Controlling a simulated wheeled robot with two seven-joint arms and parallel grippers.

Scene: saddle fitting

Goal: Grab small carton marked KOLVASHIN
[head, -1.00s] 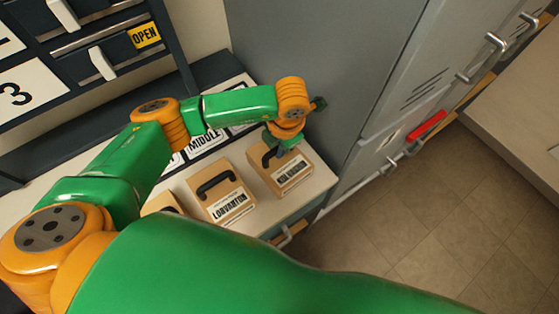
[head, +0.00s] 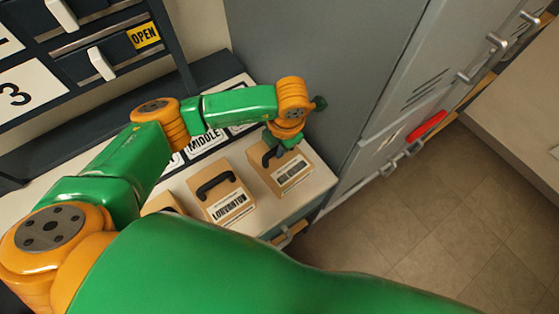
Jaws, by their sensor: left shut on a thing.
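A small tan carton (head: 281,180) with a black handle stands at the right end of the white counter in the head view. Its white label (head: 293,172) is too blurred to read with certainty. My left gripper (head: 275,154) comes down over the top of this carton and is shut on its black handle. The wrist hides part of the handle. I cannot tell if the carton's base touches the counter. My right gripper is not in view.
A similar carton (head: 222,194) marked LORVANTON stands just to the left. A third carton (head: 163,203) is mostly hidden by my arm. A MIDDLE sign (head: 204,142) is behind them. A grey locker (head: 330,60) rises close on the right.

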